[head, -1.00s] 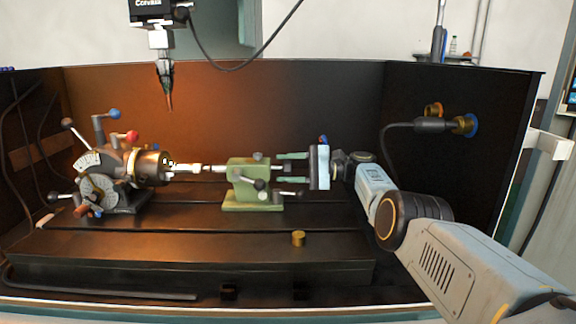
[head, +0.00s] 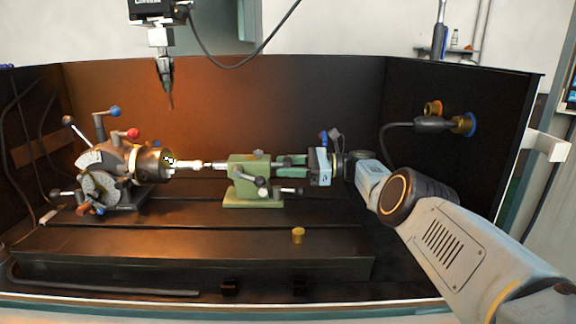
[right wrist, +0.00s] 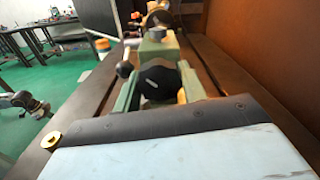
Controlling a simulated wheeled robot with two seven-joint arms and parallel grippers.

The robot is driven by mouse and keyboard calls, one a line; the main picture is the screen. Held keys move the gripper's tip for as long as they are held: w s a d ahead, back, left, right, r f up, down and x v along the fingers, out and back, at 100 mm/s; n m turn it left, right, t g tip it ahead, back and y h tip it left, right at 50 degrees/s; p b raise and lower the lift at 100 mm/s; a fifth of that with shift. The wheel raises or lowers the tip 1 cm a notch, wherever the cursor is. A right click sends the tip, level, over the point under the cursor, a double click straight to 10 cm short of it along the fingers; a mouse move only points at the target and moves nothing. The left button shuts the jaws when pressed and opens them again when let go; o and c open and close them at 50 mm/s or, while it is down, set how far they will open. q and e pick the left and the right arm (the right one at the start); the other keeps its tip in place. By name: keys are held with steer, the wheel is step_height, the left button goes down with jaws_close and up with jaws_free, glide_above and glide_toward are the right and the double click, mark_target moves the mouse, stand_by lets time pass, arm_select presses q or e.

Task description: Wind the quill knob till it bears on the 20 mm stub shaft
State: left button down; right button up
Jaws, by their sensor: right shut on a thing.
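The chuck (head: 150,164) of the indexing head holds a light stub shaft (head: 188,166), which points right. The green tailstock (head: 246,188) stands to its right, with a thin quill (head: 220,166) reaching toward the shaft. Whether quill and shaft touch is too small to tell. My right gripper (head: 280,166) reaches in from the right. Its green fingers are shut on the black quill knob (right wrist: 157,84) at the tailstock's right end. The knob shows a white mark in the right wrist view and is mostly hidden by the fingers in the head view. My left gripper is not in view.
A small brass cylinder (head: 298,235) stands on the front of the slotted bed (head: 190,249). Tailstock levers (head: 291,190) stick out close below my right gripper. A probe (head: 166,80) hangs above the chuck. Dark panels enclose the back and sides.

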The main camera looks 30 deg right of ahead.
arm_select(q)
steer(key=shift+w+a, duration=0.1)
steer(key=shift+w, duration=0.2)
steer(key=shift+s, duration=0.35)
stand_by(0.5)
arm_select(e)
steer(key=o, duration=1)
steer(key=shift+c, duration=0.2)
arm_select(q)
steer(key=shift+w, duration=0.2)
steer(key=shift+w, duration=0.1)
